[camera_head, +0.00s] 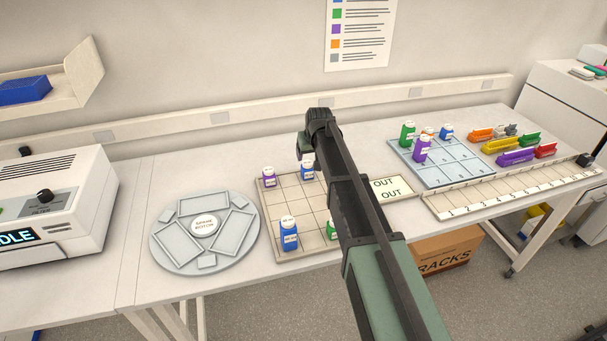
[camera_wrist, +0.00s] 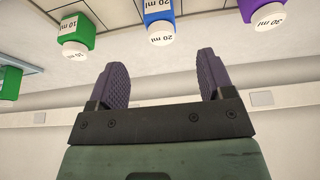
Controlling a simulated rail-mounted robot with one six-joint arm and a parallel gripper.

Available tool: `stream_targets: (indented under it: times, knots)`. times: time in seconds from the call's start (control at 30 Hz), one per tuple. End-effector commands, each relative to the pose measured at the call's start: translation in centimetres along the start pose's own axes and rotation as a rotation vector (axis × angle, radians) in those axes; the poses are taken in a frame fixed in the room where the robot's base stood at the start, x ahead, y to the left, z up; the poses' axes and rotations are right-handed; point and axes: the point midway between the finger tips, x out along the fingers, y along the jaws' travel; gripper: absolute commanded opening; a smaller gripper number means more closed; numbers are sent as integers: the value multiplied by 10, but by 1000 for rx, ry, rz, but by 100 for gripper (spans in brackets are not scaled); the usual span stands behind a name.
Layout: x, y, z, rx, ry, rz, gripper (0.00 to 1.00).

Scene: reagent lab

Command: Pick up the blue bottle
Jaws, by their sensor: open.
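Three blue bottles show in the head view. One blue bottle (camera_head: 307,171) stands in the far row of the grid board (camera_head: 287,205), another blue bottle (camera_head: 289,234) at its near left, and a third (camera_head: 446,132) on the blue-grey tray. My gripper (camera_wrist: 161,66) is open and empty, with its two purple pads apart. In the wrist view, which looks upside down, a blue 20 ml bottle (camera_wrist: 160,22) stands beyond the fingertips, roughly in line with the gap and not touching. In the head view my arm hides part of the board, and the fingers are not clear.
A purple bottle (camera_wrist: 263,10) and a green bottle (camera_wrist: 77,36) stand on either side of the blue 20 ml bottle. Another green bottle (camera_head: 333,228) stands near my arm. A round grey plate (camera_head: 160,240) lies left of the board. The wall rail (camera_head: 230,117) runs behind.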

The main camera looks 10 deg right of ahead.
Motion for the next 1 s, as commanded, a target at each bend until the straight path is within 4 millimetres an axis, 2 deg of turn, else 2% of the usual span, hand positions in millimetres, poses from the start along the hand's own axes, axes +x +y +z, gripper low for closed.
stream_targets:
  times: [0.03,0.17,0.4,0.47,0.63,0.9,1.0]
  knots:
    - [2,1,-5,-1,5,0,74]
    - [6,1,-3,-2,6,1,74]
    - [55,1,-1,-1,5,1,74]
    - [61,1,-1,-1,5,1,74]
    - [62,1,-2,-1,5,1,74]
    - [112,-1,1,-1,5,1,74]
    - [112,-1,-1,-1,5,1,74]
